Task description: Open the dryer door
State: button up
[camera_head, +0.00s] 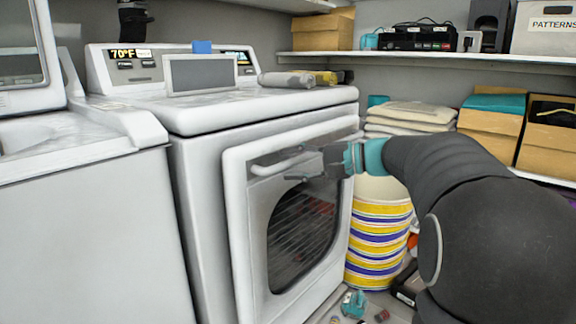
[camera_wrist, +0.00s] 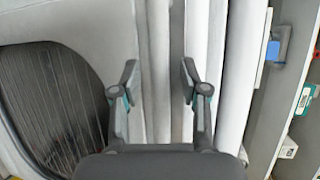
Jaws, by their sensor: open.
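The white dryer (camera_head: 200,150) stands in the middle of the head view. Its front door (camera_head: 238,215) has a dark round-cornered window (camera_head: 303,235) and a pale bar handle (camera_head: 268,167) near its upper left. The door's left edge stands out from the dryer front; I cannot tell whether it is ajar. My gripper (camera_head: 306,165) is open in front of the door's upper part, at the right end of the handle. In the wrist view, my gripper (camera_wrist: 159,82) has pale panel edges between its fingers and the window (camera_wrist: 50,105) on the left. Contact with the handle is unclear.
A white washer (camera_head: 80,190) stands left of the dryer. A striped basket (camera_head: 378,245) with folded cloths (camera_head: 415,115) is close on the right. Small items (camera_head: 354,304) lie on the floor at its foot. Shelves with boxes (camera_head: 490,125) line the right wall.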

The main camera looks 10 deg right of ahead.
jog(key=shift+w+a+f, duration=0.1)
jog(key=shift+w+a, duration=0.15)
jog(key=shift+a, duration=0.2)
grip_shut()
